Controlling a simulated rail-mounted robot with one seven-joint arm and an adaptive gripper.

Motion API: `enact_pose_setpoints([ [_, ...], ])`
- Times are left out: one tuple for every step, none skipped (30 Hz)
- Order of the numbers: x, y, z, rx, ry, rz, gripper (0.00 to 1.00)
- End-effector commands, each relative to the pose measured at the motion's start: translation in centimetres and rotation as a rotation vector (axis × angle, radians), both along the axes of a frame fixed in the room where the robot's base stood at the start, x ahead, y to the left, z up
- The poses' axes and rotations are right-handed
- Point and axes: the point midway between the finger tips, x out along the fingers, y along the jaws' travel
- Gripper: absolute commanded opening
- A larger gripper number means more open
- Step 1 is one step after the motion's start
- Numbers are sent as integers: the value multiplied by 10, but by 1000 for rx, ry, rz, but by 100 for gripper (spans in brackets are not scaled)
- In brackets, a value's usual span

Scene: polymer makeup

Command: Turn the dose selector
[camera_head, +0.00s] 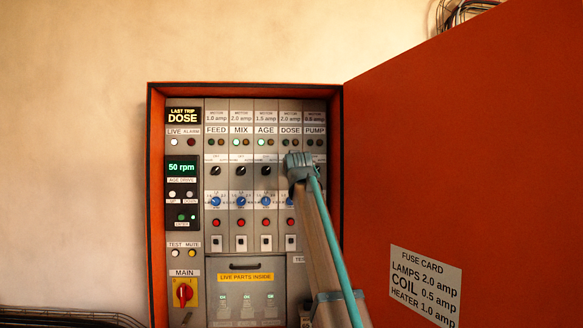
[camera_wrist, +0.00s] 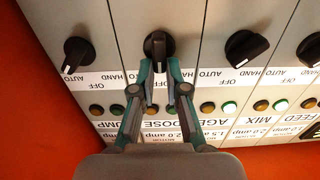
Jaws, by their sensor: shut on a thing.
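The dose selector (camera_wrist: 155,44) is a black rotary knob in the DOSE column, upside down in the wrist view. My gripper (camera_wrist: 160,64) has its two fingers closed on either side of this knob. The knob points roughly straight along its column, near its OFF mark; the exact position is partly covered by the fingers. In the head view my gripper (camera_head: 299,160) is at the DOSE column and hides the knob. The two small lamps above it, under the DOSE label (camera_head: 290,130), look dark.
Neighbouring selectors sit close by: the PUMP knob (camera_wrist: 77,54) and the AGE knob (camera_wrist: 245,48), both tilted. The red cabinet door (camera_head: 460,150) stands open on the right with a fuse card (camera_head: 425,285). A red MAIN switch (camera_head: 183,292) is at lower left.

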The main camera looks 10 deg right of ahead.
Motion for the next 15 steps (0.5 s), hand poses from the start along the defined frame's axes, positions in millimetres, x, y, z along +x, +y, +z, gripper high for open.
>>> enact_pose_setpoints([
  [0, 0, 0, 0, 0, 0, 0],
  [0, 0, 0, 1, 0, 0, 0],
  [0, 0, 0, 4, 0, 0, 0],
  [0, 0, 0, 7, 0, 0, 0],
  [0, 0, -1, 11, -1, 0, 0],
  [0, 0, -1, 18, -1, 0, 0],
  [0, 0, -1, 25, -2, 0, 0],
  [0, -1, -1, 33, -2, 0, 0],
  [0, -1, -2, 46, -3, 0, 0],
  [0, -1, -2, 59, -4, 0, 0],
  [1, -1, -3, 72, -5, 0, 0],
  [1, -2, -3, 93, -7, 0, 0],
  [1, -2, -3, 109, -8, 0, 0],
  [1, -2, -4, 129, -10, 0, 0],
  [1, -3, -4, 156, -12, 0, 0],
])
